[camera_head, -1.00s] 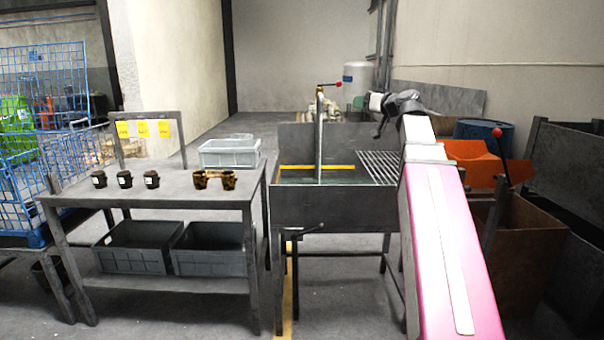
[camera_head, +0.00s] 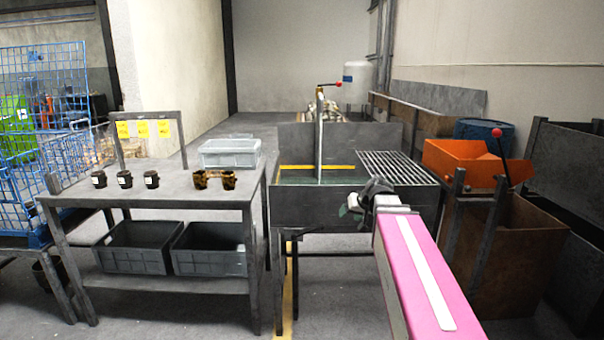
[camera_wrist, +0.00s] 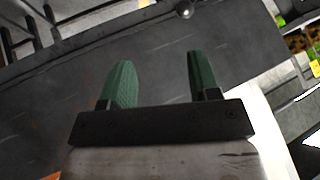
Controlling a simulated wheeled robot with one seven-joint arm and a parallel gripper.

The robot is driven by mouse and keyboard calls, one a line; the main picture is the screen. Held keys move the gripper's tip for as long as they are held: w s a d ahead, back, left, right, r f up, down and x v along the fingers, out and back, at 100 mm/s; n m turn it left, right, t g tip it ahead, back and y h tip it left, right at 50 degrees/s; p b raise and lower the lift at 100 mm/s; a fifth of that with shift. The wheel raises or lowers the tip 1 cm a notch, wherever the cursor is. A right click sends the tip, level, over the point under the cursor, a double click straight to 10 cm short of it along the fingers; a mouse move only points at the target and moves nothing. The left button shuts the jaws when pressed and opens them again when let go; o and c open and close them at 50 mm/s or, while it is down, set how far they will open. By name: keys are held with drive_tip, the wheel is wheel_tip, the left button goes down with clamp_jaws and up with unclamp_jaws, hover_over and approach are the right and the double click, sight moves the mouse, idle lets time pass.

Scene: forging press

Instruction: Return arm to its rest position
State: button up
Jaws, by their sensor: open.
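My gripper (camera_head: 350,209) is at the end of my pink and white arm, low in front of the right part of the sink bench (camera_head: 325,207) in the head view. In the wrist view my gripper (camera_wrist: 157,75) shows two green fingers spread apart with nothing between them. A dark grey metal surface (camera_wrist: 225,50) lies beyond the fingers there. My arm reaches forward from the lower right of the head view.
A work table (camera_head: 100,190) at left carries several small dark pots, a brown-gold part (camera_head: 214,180) and a grey crate (camera_head: 230,153). An orange bin (camera_head: 462,162) and a brown container (camera_head: 515,250) stand right of my arm. A red-knobbed lever (camera_head: 497,133) rises there.

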drive_tip(key=s+f+g+h, duration=0.2)
drive_tip(key=s+f+g, duration=0.1)
drive_tip(key=s+f, duration=0.5)
drive_tip(key=s+d+f+m+g+h, duration=0.1)
drive_tip(key=s+f+g+h, duration=0.2)
drive_tip(key=s+f, duration=0.6)
wheel_tip(320, 180, down, 6)
drive_tip(key=shift+r+m, duration=0.1)
drive_tip(key=shift+m, duration=0.2)
drive_tip(key=shift+s+d, duration=0.1)
idle(5.6)
